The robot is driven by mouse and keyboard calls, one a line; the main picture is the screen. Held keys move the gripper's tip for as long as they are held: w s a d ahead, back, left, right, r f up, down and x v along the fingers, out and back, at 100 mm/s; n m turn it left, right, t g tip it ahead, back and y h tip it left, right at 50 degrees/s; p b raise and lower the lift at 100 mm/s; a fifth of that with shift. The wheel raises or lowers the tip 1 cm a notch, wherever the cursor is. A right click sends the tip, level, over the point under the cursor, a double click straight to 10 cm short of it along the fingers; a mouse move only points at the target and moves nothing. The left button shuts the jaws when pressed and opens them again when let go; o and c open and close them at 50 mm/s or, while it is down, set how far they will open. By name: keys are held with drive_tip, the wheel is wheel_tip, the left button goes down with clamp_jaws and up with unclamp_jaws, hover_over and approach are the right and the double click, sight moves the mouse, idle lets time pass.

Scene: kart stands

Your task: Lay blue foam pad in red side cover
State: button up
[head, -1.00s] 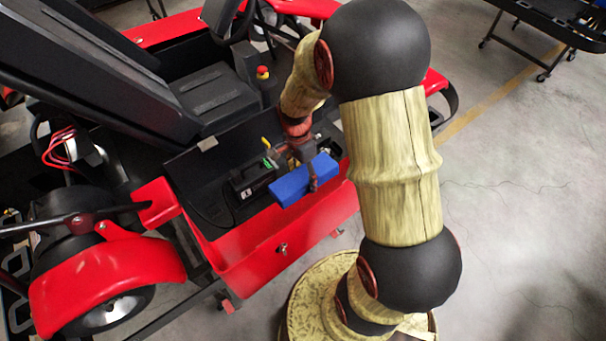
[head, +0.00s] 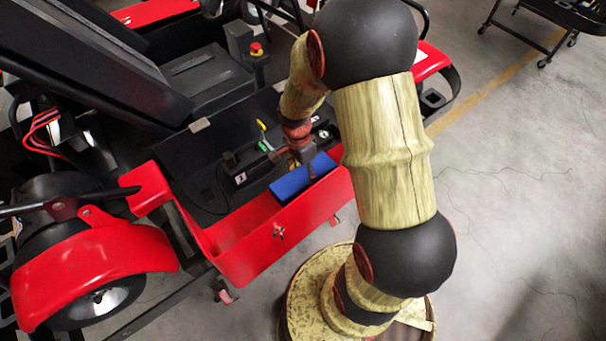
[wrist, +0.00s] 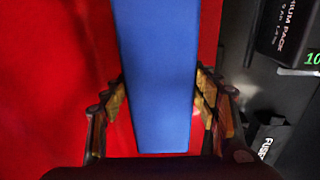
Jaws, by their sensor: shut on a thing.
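The blue foam pad (head: 291,183) is a long flat block at the inner edge of the red side cover (head: 262,249) in the head view. In the wrist view the pad (wrist: 156,75) runs lengthwise between the fingers of my gripper (wrist: 161,100), which is shut on its two long sides. The red cover (wrist: 55,70) shows below and beside the pad. In the head view my gripper (head: 303,172) is partly hidden by its own wrist. I cannot tell whether the pad touches the cover's floor.
A black battery pack (wrist: 290,30) with white lettering and a fuse part (wrist: 268,140) lie right of the pad in the wrist view. The kart's black seat (head: 205,80) and red fender (head: 95,260) stand around the bay. Open floor (head: 510,220) lies to the right.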

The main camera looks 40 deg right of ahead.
drive_tip(key=shift+s+f+b, duration=0.2)
drive_tip(key=shift+f+b, duration=0.6)
drive_tip(key=shift+f, duration=0.5)
drive_tip(key=shift+s+f+b, duration=0.15)
drive_tip(key=shift+f+b, duration=0.6)
drive_tip(key=shift+f, duration=0.55)
drive_tip(key=o, duration=1.1)
drive_tip(key=r, duration=0.4)
drive_tip(key=w+r, duration=0.1)
drive_tip(key=r, duration=0.6)
drive_tip(key=shift+w+r, duration=0.35)
drive_tip(key=shift+r, duration=0.05)
